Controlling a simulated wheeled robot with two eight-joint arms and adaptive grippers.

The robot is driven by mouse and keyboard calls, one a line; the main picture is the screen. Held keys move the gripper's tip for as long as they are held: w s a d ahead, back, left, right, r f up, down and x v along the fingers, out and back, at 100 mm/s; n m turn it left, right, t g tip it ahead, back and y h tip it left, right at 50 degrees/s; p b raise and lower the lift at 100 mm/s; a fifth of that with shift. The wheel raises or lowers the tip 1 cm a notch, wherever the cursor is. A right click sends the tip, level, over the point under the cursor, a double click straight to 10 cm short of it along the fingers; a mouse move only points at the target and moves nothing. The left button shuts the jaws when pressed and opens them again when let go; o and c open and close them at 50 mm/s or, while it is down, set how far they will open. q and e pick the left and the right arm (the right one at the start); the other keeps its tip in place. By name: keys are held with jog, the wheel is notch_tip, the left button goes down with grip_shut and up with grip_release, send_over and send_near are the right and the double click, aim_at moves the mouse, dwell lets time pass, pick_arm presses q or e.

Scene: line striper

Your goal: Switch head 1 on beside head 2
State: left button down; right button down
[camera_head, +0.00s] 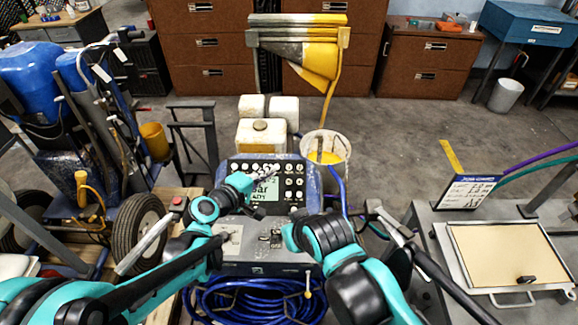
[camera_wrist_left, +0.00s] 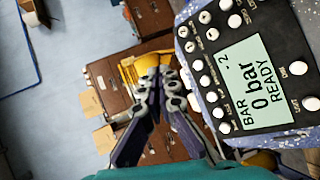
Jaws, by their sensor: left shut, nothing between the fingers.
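The control panel (camera_head: 287,203) is black with a pale green display and rows of round white buttons, in a blue speckled housing. In the left wrist view the panel (camera_wrist_left: 238,72) is large at the right, and its display (camera_wrist_left: 256,84) reads "BAR", "0 bar" and "READY", with a small dash and a "2" at one edge. My left gripper (camera_head: 268,174) is shut and empty in front of the panel's upper part, covering some of the display and buttons. Its fingertips (camera_wrist_left: 160,76) show beside the panel in the wrist view. I cannot tell whether they touch it.
A white bucket (camera_head: 327,147) with yellow paint and a cream container (camera_head: 261,136) stand behind the panel. A coiled blue hose (camera_head: 255,299) lies in front. A framed tray (camera_head: 505,252) is at the right. Links of my right arm show, but its gripper cannot be made out.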

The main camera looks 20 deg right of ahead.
aim_at(289, 167)
pick_arm(q)
jog(key=d+f+n+h, duration=0.1)
jog(key=d+f, duration=0.1)
jog(key=d, duration=0.3)
jog(key=shift+d+n+h, duration=0.35)
jog(key=shift+n+h, duration=0.05)
jog(key=shift+w+d+f+b, duration=0.45)
jog(key=shift+w+f+b, duration=0.2)
jog(key=shift+w+f, duration=0.35)
jog(key=shift+w+d+f+b, duration=0.45)
jog(key=shift+w+f+b, duration=0.2)
jog(key=shift+w+f, duration=0.35)
jog(key=shift+w+d+f+b, duration=0.45)
jog(key=shift+w+f+b, duration=0.2)
jog(key=shift+w+f, duration=0.35)
jog(key=shift+s+f, duration=0.1)
jog(key=shift+s, duration=0.05)
jog(key=shift+w+d+f+b, duration=0.1)
jog(key=shift+w+f+b, duration=0.15)
jog(key=shift+f+b, duration=0.1)
